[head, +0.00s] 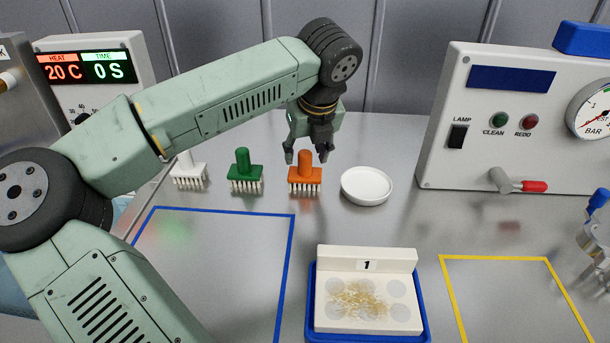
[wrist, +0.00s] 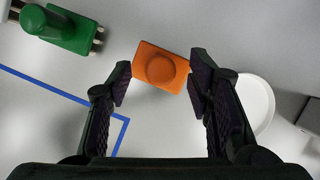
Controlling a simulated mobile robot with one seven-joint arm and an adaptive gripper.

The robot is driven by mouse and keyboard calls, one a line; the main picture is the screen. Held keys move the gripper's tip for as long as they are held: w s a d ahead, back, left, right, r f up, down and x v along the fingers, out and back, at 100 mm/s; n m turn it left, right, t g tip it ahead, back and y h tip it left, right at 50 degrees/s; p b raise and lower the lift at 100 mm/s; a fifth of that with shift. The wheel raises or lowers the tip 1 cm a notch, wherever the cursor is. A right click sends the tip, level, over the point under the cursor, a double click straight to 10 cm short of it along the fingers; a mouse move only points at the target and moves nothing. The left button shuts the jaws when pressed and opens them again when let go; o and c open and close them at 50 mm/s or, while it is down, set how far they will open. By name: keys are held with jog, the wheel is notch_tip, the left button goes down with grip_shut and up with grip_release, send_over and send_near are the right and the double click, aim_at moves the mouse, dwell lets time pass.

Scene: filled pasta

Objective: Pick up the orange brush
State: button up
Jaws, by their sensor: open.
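The orange brush (head: 305,171) stands upright on its bristles on the metal bench, between the green brush and the white dish. Its round handle points up. My gripper (head: 307,158) is above it in the head view, with the fingers pointing down on either side of the handle. In the wrist view the orange brush (wrist: 161,66) shows from above, and its block lies between the tips of my gripper (wrist: 159,75). The fingers are open. I cannot tell whether either finger touches the brush.
A green brush (head: 244,172) and a white brush (head: 189,174) stand to the left. A shallow white dish (head: 366,187) is close on the right. Blue and yellow outlined areas are clear.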

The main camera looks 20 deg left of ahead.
jog(key=shift+x, duration=1.2)
jog(key=shift+c, duration=0.3)
grip_shut()
